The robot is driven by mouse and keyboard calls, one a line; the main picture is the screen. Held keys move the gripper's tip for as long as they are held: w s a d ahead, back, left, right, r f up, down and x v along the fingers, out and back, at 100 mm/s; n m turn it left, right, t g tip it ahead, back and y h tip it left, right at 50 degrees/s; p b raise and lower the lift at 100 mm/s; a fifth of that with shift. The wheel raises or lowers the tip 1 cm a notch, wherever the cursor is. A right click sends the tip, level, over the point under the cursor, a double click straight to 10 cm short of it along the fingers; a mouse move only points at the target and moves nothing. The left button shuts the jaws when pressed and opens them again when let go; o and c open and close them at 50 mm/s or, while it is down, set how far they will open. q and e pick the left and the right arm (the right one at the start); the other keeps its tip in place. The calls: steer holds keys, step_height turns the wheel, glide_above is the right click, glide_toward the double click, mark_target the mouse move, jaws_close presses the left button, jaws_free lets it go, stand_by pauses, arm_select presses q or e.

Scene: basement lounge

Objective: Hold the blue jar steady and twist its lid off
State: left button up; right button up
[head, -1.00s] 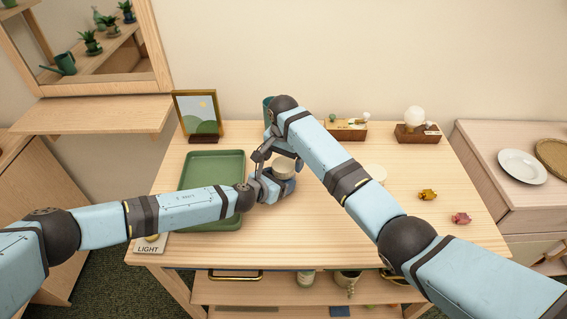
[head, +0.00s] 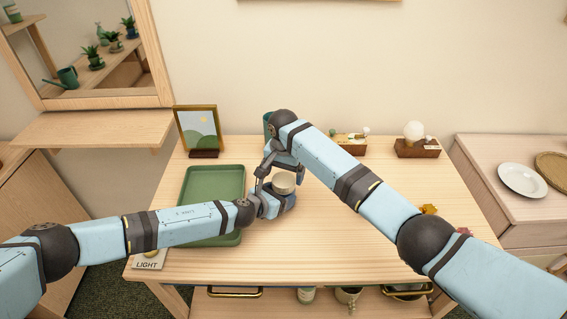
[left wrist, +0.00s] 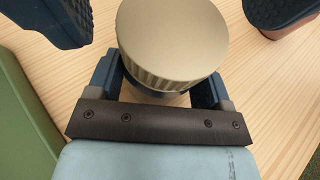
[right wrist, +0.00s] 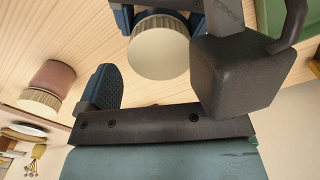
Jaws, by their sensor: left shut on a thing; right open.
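The blue jar (left wrist: 160,92) stands on the wooden table with its ribbed cream lid (head: 283,183) on top. My left gripper (head: 272,202) is shut around the jar body below the lid; its fingers also show in the left wrist view (left wrist: 157,85). My right gripper (head: 285,172) is open above the jar. In the left wrist view its dark blue fingers are apart, one at each upper corner, clear of the lid. In the right wrist view the lid (right wrist: 160,48) lies beyond one right finger; a dark block hides the other side.
A pink jar with a cream lid (right wrist: 52,82) stands nearby. A green tray (head: 240,180) lies left of the jar. A picture frame (head: 198,130), a small wooden box (head: 350,141) and a lamp box (head: 415,146) line the back.

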steer(key=shift+f, duration=1.35)
steer(key=c, duration=0.9)
steer(key=o, duration=1)
steer(key=shift+r, duration=0.1)
steer(key=shift+r, duration=2.2)
arm_select(q)
steer(key=o, duration=1.7)
steer(key=shift+o, duration=0.2)
